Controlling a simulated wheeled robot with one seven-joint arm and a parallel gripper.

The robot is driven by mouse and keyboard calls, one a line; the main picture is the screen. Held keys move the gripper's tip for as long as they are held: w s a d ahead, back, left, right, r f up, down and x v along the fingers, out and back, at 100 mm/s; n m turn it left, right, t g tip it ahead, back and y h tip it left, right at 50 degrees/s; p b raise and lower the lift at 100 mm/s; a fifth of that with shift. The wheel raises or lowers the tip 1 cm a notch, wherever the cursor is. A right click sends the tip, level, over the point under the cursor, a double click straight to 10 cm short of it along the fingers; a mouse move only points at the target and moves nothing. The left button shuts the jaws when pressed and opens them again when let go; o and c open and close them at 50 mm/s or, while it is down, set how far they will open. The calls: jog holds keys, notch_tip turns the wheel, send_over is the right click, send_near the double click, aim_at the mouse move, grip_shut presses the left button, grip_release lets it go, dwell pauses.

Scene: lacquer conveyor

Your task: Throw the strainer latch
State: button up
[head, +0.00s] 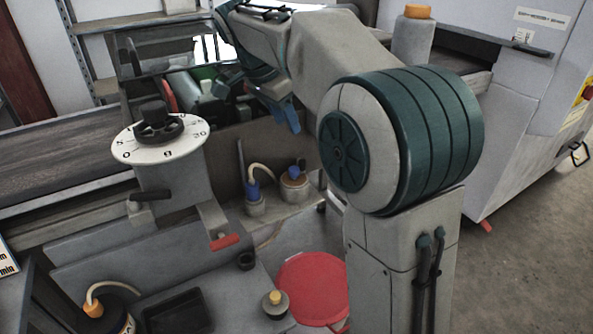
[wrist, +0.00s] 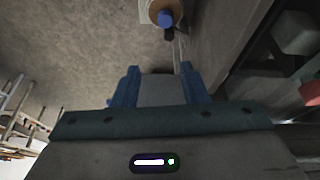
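I cannot single out the strainer latch with certainty. A grey upright lever-like piece (head: 241,160) rises beside the blue fitting. A red-handled lever (head: 225,242) sticks out below the dial post. My gripper (head: 285,117) points down above and behind the pots, apart from them. In the wrist view my gripper (wrist: 158,84) has its blue fingers spread, with no object clearly held. A round blue-centred fitting (wrist: 165,18) lies beyond the fingertips.
A round white dial (head: 158,138) with a black knob stands on a post left of the pots. A dark conveyor belt (head: 60,155) runs behind it. A red round stool (head: 312,288), black tray (head: 178,312) and yellow-topped knob (head: 275,299) are in front.

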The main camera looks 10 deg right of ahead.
aim_at(303, 161)
jog(key=shift+m, duration=0.7)
jog(key=b+x, duration=0.1)
jog(key=x, duration=0.3)
jog(key=w+b+x, duration=0.1)
jog(key=b+x, duration=0.1)
jog(key=x, duration=0.3)
jog(key=b+x, duration=0.1)
jog(key=x, duration=0.4)
jog(key=shift+w+a+f, duration=0.15)
jog(key=shift+w+a, duration=0.05)
jog(key=shift+w, duration=0.15)
jog(key=shift+c, duration=0.3)
